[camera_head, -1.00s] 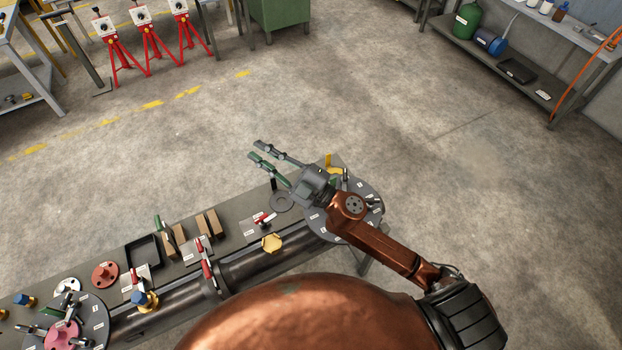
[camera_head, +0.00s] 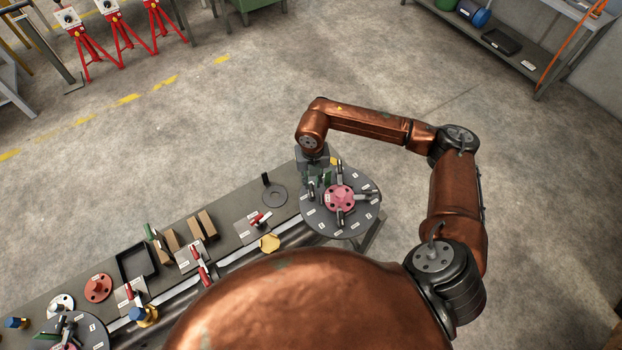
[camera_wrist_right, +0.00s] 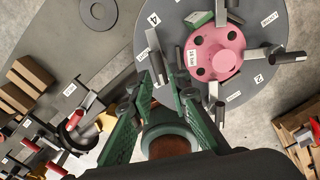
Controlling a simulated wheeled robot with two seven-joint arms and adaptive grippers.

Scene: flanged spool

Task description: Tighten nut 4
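The round grey plate (camera_head: 345,222) at the bench's right end carries a pink hub (camera_head: 339,197) with dark cylindrical pieces and bars around it. I cannot clearly pick out nut 4 itself. My right gripper (camera_head: 318,180) points down at the plate's left side; its green fingers (camera_wrist_right: 163,88) are apart and nothing shows gripped. My left gripper is out of view.
A grey ring (camera_head: 274,195) lies on the bench left of the plate. A yellow hexagonal piece (camera_head: 269,243), red-handled clamps (camera_head: 201,267), wooden blocks (camera_head: 208,224) and a black tray (camera_head: 137,262) are farther left.

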